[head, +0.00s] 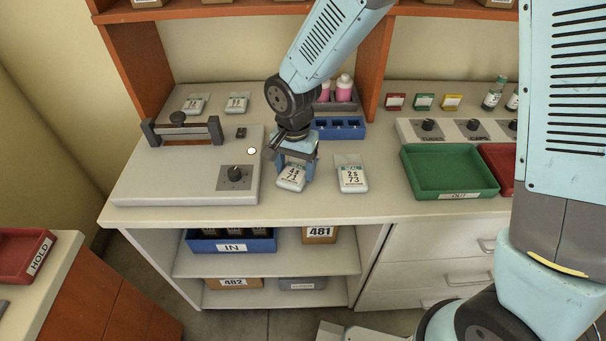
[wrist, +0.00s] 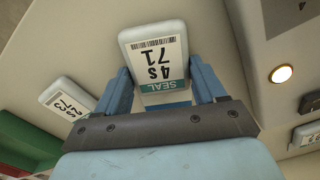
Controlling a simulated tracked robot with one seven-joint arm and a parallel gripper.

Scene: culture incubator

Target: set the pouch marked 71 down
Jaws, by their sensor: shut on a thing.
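In the wrist view the pouch marked 71 (wrist: 156,55) sits between the two blue fingers (wrist: 165,90), label facing the camera. Whether it touches the bench top is hard to tell. The pouch marked 73 (head: 352,178) lies flat on the bench to its right, and shows in the wrist view (wrist: 68,100).
The grey sealer (head: 185,170) with a dial stands to the left. A green OUT tray (head: 450,172) is to the right, and a blue rack (head: 340,128) behind. Two pouches (head: 237,103) lie at the back left. The bench's front edge (head: 300,213) is close to the pouch.

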